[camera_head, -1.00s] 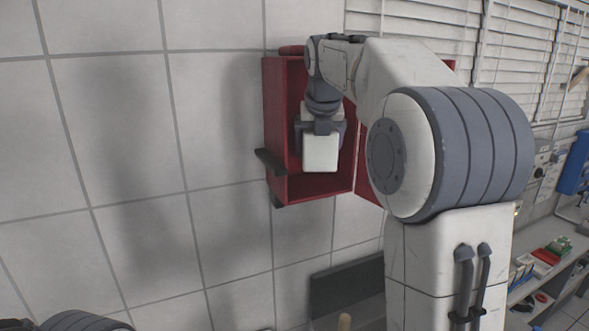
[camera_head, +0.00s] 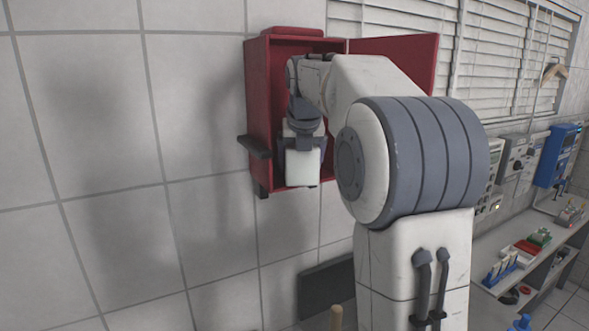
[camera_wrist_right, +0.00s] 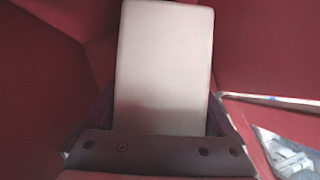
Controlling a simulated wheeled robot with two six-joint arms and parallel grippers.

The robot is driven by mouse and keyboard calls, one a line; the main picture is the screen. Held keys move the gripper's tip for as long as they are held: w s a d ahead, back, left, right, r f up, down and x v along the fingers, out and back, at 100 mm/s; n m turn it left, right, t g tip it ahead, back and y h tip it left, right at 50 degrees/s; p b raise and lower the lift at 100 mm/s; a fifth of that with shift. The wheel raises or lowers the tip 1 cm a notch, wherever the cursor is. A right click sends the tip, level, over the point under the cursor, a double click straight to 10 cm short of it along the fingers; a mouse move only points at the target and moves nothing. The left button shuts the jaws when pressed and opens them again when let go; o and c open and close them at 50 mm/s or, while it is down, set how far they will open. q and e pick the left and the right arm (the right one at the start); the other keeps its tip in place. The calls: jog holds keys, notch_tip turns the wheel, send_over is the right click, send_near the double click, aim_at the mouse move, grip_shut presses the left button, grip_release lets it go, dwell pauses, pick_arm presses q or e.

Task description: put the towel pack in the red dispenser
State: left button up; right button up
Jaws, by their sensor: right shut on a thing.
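The red dispenser (camera_head: 262,85) is an open red box on the tiled wall, with its red door (camera_head: 405,58) swung out to the right. My right gripper (camera_head: 302,150) is at the dispenser's open front and shut on the white towel pack (camera_head: 303,168). The pack is near the bottom of the opening in the head view; how deep it sits inside cannot be told. In the right wrist view the pale pack (camera_wrist_right: 163,70) stands out between the fingers of my right gripper (camera_wrist_right: 160,125), with red walls around it. My left gripper is not in view.
A dark handle (camera_head: 254,147) sticks out at the dispenser's left side. Window blinds (camera_head: 500,60) hang at the right. A bench (camera_head: 495,240) with small items stands at the lower right. The tiled wall at left is bare.

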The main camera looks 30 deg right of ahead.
jog(key=shift+d+r, duration=0.1)
jog(key=shift+d, duration=0.05)
jog(key=o, duration=1.2)
jog(key=shift+a, duration=0.25)
jog(key=shift+d, duration=0.1)
